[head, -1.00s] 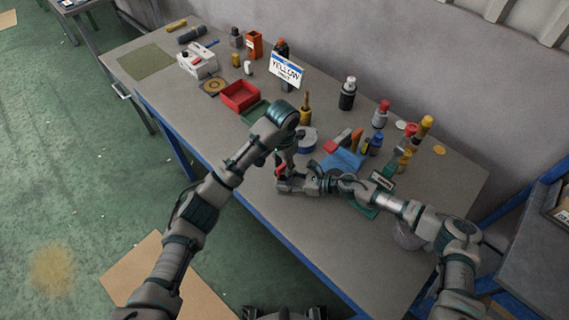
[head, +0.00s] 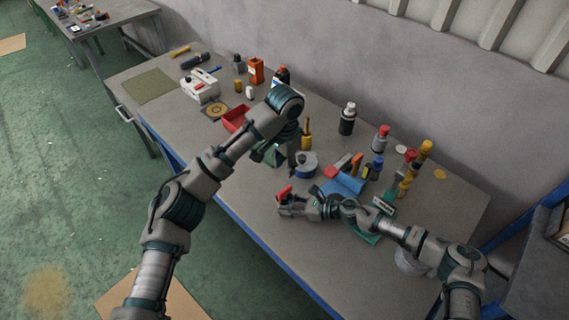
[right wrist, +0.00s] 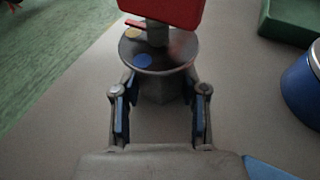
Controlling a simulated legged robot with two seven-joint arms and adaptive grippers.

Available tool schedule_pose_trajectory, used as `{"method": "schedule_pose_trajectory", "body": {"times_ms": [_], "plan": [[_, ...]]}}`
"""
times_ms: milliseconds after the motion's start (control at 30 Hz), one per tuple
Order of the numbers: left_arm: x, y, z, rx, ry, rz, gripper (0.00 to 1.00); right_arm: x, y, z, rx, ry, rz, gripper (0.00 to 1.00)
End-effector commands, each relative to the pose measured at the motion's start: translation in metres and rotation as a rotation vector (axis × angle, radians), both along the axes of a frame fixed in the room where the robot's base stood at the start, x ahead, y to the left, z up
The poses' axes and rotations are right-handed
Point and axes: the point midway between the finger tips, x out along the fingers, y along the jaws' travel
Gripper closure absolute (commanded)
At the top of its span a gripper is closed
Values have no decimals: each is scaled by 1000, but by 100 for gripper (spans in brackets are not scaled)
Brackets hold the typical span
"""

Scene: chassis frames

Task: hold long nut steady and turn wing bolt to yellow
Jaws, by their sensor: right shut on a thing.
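The red wing bolt (right wrist: 175,10) stands on top of the grey long nut (right wrist: 156,90) in the right wrist view. Between them is a grey disc (right wrist: 160,62) with a blue mark at its near side and a yellow mark at its far left. A small red pointer (right wrist: 135,24) sticks out left near the yellow mark. My right gripper (right wrist: 161,108) is shut on the nut; in the head view it is low over the table (head: 281,205), with the red wing bolt (head: 284,191) above it. My left gripper (head: 292,163) is higher and apart from the bolt; its fingers are too small to read.
A blue-and-white roll (head: 306,164) and a blue cloth-like thing (head: 345,186) lie near the grippers. A red tray (head: 235,118) is partly behind my left arm. Bottles, including a dark one (head: 348,120), stand at the back. The table's front left is clear.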

Motion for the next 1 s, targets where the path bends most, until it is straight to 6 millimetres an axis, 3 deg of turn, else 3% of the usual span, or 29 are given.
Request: {"method": "schedule_pose_trajectory", "body": {"times_ms": [300, 333, 433, 467, 767, 867, 1000], "plan": [[0, 0, 0, 0, 0, 0, 61, 0, 0, -1, -2, 1, -1, 77], [0, 0, 0, 0, 0, 0, 61, 0, -1, -1, -2, 1, -1, 55], [0, 0, 0, 0, 0, 0, 61, 0, 0, -1, -1, 1, -1, 30], [0, 0, 0, 0, 0, 0, 61, 0, 0, -1, -1, 1, -1, 28], [0, 0, 1, -1, -1, 0, 61, 0, -1, 0, -1, 0, -1, 28], [0, 0, 1, -1, -1, 0, 61, -2, -8, 2, 0, 1, -1, 28], [0, 0, 1, -1, -1, 0, 61, -9, -33, 9, -1, -1, -3, 28]]}}
